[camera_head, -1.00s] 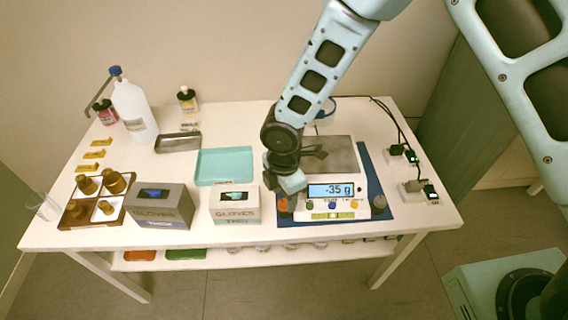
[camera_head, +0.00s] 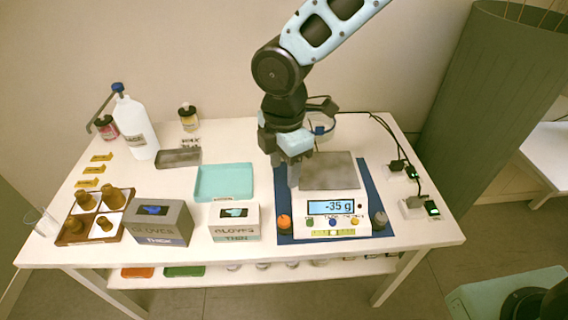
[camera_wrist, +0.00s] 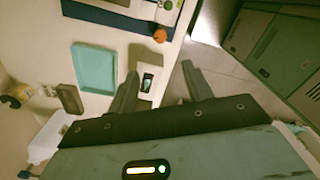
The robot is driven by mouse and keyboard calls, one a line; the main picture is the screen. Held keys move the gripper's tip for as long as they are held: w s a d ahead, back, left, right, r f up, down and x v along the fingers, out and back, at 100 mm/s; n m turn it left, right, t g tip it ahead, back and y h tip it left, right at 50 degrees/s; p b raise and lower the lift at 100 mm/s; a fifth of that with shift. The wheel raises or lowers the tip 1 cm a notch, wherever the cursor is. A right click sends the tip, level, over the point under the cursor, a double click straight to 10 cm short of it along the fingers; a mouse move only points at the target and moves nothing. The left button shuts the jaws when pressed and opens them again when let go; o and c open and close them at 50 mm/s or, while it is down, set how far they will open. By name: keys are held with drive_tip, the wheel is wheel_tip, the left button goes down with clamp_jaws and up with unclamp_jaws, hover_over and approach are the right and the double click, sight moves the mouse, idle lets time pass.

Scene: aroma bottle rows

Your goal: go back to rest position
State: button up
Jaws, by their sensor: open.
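My gripper (camera_head: 292,172) is raised above the table at the left edge of the scale, pointing down. Its two fingers stand apart with nothing between them in the wrist view (camera_wrist: 158,82). The white scale (camera_head: 300,213) reads -35 g, and its metal plate (camera_head: 328,171) is empty. The scale stands on a blue mat (camera_head: 370,192). An orange knob-like object (camera_head: 284,222) stands at the scale's front left, and a grey one (camera_head: 379,220) at its front right.
A teal tray (camera_head: 224,181), a dark metal tray (camera_head: 178,158) and two glove boxes (camera_head: 161,222) stand left of the scale. A compartment tray (camera_head: 104,238) with brown bottles, a white wash bottle (camera_head: 134,126) and small bottles are further left. Black cables (camera_head: 388,129) run on the right.

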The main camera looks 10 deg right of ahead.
idle(0.3)
drive_tip(key=s+d+r+m, duration=0.3)
drive_tip(key=s+d+m, duration=0.2)
drive_tip(key=s+m, duration=0.2)
drive_tip(key=s+d+r+m, duration=0.4)
drive_tip(key=s+m, duration=0.4)
drive_tip(key=s, duration=0.3)
drive_tip(key=shift+s+d+r+m+y, duration=0.25)
drive_tip(key=shift+s+d+m+y, duration=0.05)
drive_tip(key=shift+s+d, duration=0.1)
